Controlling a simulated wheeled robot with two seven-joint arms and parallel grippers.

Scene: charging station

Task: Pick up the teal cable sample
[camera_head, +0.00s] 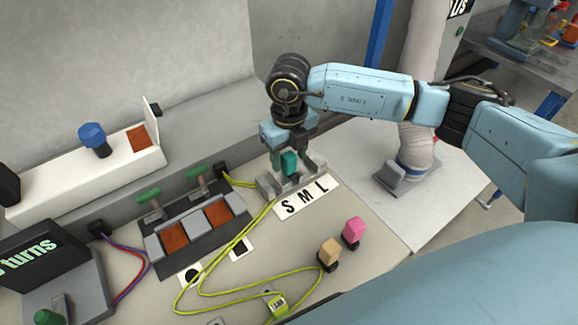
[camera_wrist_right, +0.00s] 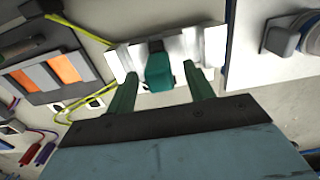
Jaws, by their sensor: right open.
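The teal cable sample (camera_head: 289,163) stands in a grey slotted holder (camera_head: 265,186) behind the white S M L label (camera_head: 305,197). In the right wrist view the teal sample (camera_wrist_right: 159,72) shows between the two green fingers, nearer the left-right middle of the gap. My right gripper (camera_head: 290,150) is above and around the holder, pointing down, with its fingers spread. In the wrist view my right gripper (camera_wrist_right: 160,88) is open, with visible gaps on both sides of the sample. Whether a finger touches the holder cannot be told. My left gripper is not in view.
A tan sample (camera_head: 329,250) and a pink sample (camera_head: 352,231) stand in front on the table. A yellow-green cable (camera_head: 240,235) loops across the table. A panel with orange squares (camera_head: 196,230) lies left of the holder. A white pipe (camera_head: 416,140) rises at the right.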

